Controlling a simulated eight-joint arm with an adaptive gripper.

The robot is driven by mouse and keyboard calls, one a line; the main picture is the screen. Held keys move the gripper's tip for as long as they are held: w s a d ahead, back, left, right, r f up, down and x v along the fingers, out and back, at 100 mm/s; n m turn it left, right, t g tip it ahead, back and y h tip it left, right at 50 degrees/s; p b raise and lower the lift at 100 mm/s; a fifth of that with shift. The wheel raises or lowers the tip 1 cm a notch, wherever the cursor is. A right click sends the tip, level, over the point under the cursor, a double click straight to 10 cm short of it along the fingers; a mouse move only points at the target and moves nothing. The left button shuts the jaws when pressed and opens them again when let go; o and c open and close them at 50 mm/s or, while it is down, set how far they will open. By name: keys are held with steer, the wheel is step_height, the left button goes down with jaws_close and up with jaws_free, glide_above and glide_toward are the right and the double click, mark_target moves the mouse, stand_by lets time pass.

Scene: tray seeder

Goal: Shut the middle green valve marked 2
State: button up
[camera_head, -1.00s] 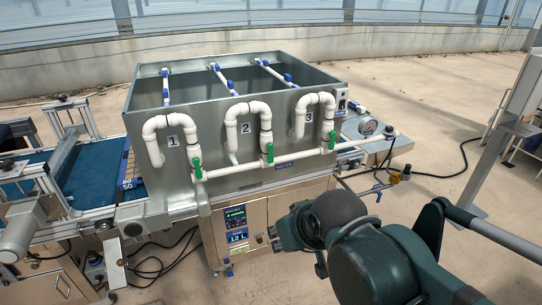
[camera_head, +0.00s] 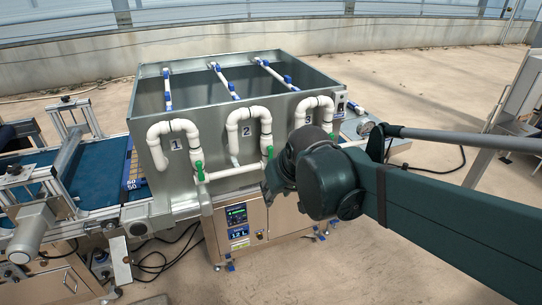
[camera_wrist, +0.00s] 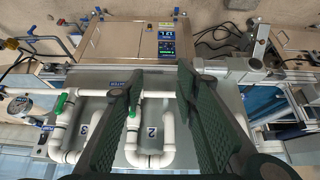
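The middle green valve (camera_head: 270,152) sits on the white pipe right of the label 2 (camera_head: 247,129) on the grey tank. Its handle looks roughly upright, in line with its pipe, partly beside my arm. In the upside-down wrist view, this valve (camera_wrist: 132,113) shows between my fingers, nearer the left finger. My gripper (camera_wrist: 160,74) is open and empty, fingers spread on both sides of pipe 2. I cannot tell whether a finger touches the valve. In the head view my arm hides the fingers.
The valve by label 1 (camera_head: 198,170) is on the left. A white horizontal pipe (camera_head: 235,172) runs below the valves. A display panel (camera_head: 237,221) sits underneath.

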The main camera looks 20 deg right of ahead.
steer(key=w+d+r+p, duration=0.2)
steer(key=w+p, duration=0.2)
steer(key=w, duration=0.4)
steer(key=g+p, duration=0.2)
steer(key=p, duration=0.8)
glide_above(270, 155)
steer(key=s, duration=0.3)
step_height(270, 155, down, 7)
steer(key=shift+d+r, duration=0.15)
steer(key=shift+d, duration=0.1)
steer(key=shift+w, duration=0.1)
steer(key=shift+p+x, duration=0.3)
steer(key=shift+x, duration=3.55)
jaws_close()
